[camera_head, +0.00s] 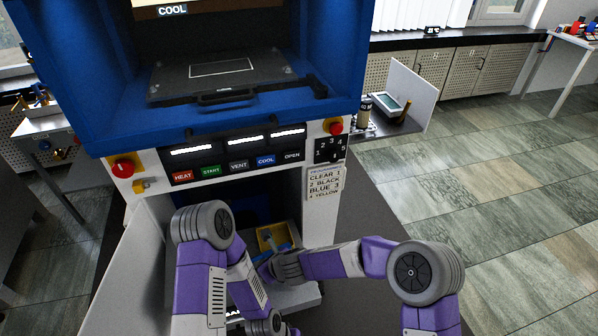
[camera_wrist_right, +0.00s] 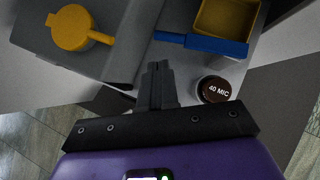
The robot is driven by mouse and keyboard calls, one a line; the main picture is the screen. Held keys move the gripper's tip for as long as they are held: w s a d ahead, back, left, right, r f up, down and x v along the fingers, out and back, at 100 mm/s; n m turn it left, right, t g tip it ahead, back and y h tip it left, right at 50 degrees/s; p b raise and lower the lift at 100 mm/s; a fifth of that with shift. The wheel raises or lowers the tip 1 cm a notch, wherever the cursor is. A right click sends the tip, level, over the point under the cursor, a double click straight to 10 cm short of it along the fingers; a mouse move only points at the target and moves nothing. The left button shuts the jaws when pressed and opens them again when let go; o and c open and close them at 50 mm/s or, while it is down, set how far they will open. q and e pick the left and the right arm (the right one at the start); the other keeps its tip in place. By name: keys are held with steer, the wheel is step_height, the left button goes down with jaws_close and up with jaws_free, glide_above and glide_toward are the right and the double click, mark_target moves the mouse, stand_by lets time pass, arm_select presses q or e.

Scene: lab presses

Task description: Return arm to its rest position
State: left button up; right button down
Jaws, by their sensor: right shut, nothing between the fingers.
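My right gripper (camera_wrist_right: 157,72) is shut and empty in the right wrist view. Its narrow fingers are above a grey surface, apart from the blue-handled tool and the jar. In the head view my right arm reaches in from the right, with its wrist in front of the opening under the blue press (camera_head: 120,125). My left arm is bent in front of the same opening, its forearm pointing down to the bottom edge; its fingers are not visible.
A yellow tray (camera_wrist_right: 208,20), a blue handle (camera_wrist_right: 203,44), a dark-lidded jar marked 40 MIC (camera_wrist_right: 214,89) and a yellow round piece (camera_wrist_right: 72,28) are close to the right gripper. A white open door (camera_head: 128,270) stands at left. The floor at right is clear.

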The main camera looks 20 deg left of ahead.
steer(key=shift+d, duration=0.1)
steer(key=s+d+f+n+h+p, duration=0.1)
steer(key=d+f+n, duration=0.4)
steer(key=d, duration=0.5)
steer(key=s+d+f+n+h+p, duration=0.15)
steer(key=d+f+n, duration=0.35)
steer(key=d, duration=0.5)
steer(key=s+d+f+n+g, duration=0.2)
steer(key=s+d+n+g, duration=0.1)
steer(key=s+d+n, duration=0.8)
steer(key=shift+s+d+f+p, duration=0.15)
steer(key=shift+s+d+p, duration=0.2)
steer(key=shift+s+d, duration=0.65)
steer(key=shift+s+a, duration=0.1)
steer(key=shift+s, duration=0.15)
